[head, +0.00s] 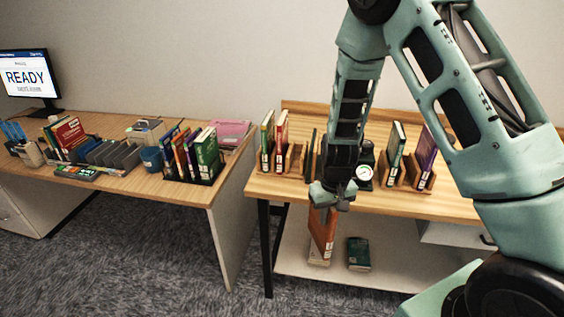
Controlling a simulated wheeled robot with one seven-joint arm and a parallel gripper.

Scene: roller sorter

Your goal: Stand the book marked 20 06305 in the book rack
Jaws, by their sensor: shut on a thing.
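My gripper (329,203) is shut on the top of an orange-brown book (323,236). The book hangs upright in front of the right table's front edge, with a pale label at its lower end. The label is too small to read, so I cannot tell whether it says 20 06305. A wooden book rack (296,172) stands on the right table behind my gripper. Red and green books stand at its left, and green and purple books at its right. My arm hides the middle of the rack.
A dark green book (358,253) is on the lower white shelf (290,258). The left desk (120,185) holds several books in a black holder (207,179), a blue cup (151,159) and a monitor (27,77) reading READY. A round white dial (364,172) is beside my wrist.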

